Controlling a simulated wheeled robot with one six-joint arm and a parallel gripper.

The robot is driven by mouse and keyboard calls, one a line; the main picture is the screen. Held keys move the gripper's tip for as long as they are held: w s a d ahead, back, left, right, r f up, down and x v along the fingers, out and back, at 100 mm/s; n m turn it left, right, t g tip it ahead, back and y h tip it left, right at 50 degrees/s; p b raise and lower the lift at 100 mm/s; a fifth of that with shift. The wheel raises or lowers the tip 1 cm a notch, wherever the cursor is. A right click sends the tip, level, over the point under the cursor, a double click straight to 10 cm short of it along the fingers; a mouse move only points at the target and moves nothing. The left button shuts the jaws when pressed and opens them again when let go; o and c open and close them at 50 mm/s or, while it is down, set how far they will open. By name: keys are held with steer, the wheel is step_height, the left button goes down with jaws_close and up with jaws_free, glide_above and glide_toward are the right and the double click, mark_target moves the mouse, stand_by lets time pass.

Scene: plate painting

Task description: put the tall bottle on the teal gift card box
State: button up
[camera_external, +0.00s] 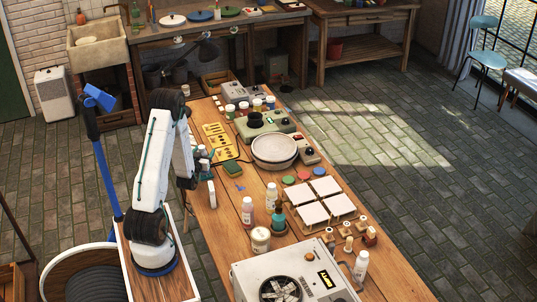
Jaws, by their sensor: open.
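Several bottles stand on the long wooden table. A slim white bottle (361,266) stands at the near right, and two pale bottles with labels, one at the left (247,211) and one at the right (272,197), stand mid-table. I cannot tell for sure which is the tall one. A small green box (233,170) lies near the table's left edge; it is the closest match to the teal box, and its top looks bare. My gripper (203,172) is open, small in the picture, at the table's left edge, left of the green box. I see nothing held in it.
A slim white object (211,194) is just below my gripper. A stacked bowl (274,150), white tiles (325,187) and a large grey machine (290,275) crowd the table.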

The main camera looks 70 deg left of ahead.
steer(key=v, duration=0.7)
steer(key=shift+s+d+r, duration=0.15)
steer(key=shift+s, duration=0.05)
